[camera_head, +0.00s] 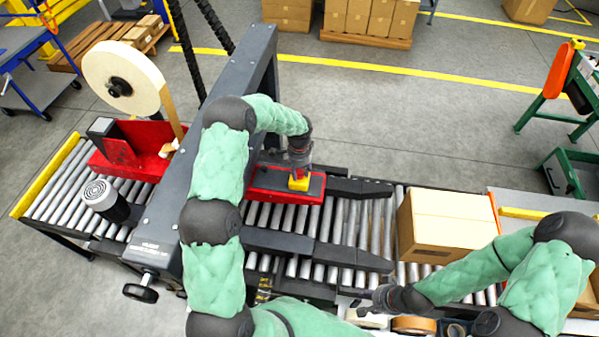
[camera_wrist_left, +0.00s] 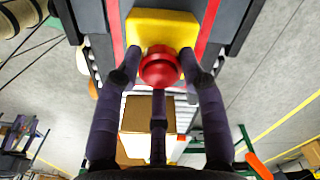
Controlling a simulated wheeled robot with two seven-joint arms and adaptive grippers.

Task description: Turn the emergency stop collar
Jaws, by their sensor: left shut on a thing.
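The emergency stop is a yellow box (camera_head: 299,184) on the red and black bar of the machine. In the left wrist view its yellow housing (camera_wrist_left: 160,27) carries a round red emergency stop collar (camera_wrist_left: 159,68). My left gripper (camera_head: 298,168) reaches down over it from above. In the left wrist view its dark fingers come up on both sides and below the red collar, and it is shut on it. The collar is hidden by the gripper in the head view. My right gripper (camera_head: 374,300) is low at centre right, away from the stop, and its finger opening is not clear.
A cardboard box (camera_head: 447,224) sits on the roller conveyor to the right. The dark machine frame (camera_head: 205,150) stands left of the stop. A tape roll (camera_head: 124,78) is mounted further left. Brown tape (camera_head: 414,325) lies near my right gripper.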

